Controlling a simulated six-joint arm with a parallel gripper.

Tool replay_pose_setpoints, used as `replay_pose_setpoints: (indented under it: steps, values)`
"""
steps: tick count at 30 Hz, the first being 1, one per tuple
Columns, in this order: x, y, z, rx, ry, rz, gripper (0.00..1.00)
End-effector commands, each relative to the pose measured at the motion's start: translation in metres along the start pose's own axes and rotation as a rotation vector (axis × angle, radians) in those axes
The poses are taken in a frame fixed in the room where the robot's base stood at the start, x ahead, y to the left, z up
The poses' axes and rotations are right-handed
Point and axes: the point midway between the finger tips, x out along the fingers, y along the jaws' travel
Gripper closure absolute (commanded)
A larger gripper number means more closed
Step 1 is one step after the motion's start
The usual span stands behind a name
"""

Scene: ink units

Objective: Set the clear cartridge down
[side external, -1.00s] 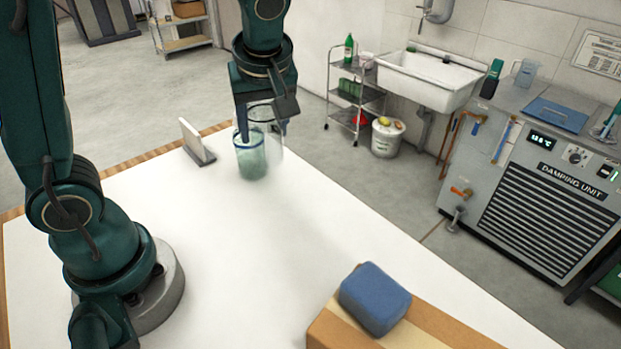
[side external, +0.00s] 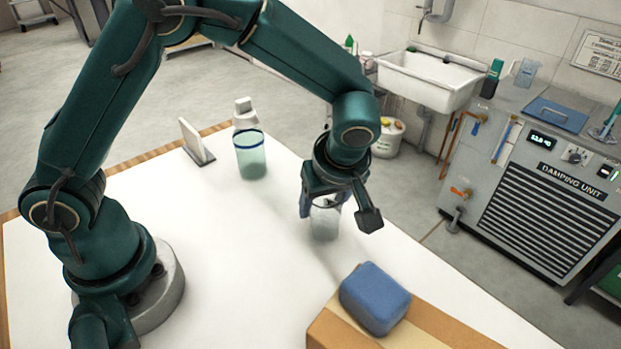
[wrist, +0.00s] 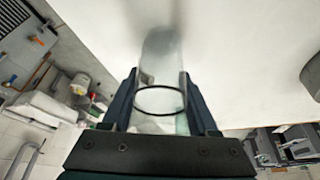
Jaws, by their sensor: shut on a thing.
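The clear cartridge (side external: 325,224) is a see-through cylinder held upright between the fingers of my gripper (side external: 324,203), over the right part of the white table. In the wrist view, the clear cartridge (wrist: 160,72) stands out between the two dark fingers of my gripper (wrist: 160,98), with a dark ring around it. My gripper is shut on it. Its lower end is close to the table top (side external: 240,255); I cannot tell whether it touches. The fingers hide part of its upper end.
A greenish see-through cylinder with a blue band (side external: 251,160) stands at the far edge, a grey-white bottle (side external: 244,113) behind it. A small white upright plate (side external: 194,140) is to their left. A blue block (side external: 375,298) sits on a cardboard box (side external: 335,328) in front. The table's middle is clear.

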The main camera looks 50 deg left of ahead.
Motion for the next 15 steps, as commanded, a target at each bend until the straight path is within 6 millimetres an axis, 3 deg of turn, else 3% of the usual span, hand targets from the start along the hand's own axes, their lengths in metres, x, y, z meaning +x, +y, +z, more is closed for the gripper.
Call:
replay_pose_setpoints:
  steps: [12,13,15]
  values:
    - [0.006,0.0001,0.0022,0.001,0.0,0.001,1.0]
    - [0.0065,0.0001,0.0023,0.001,0.0,0.001,0.36]
    - [0.0061,0.0002,0.0022,0.001,0.0,0.001,0.1]
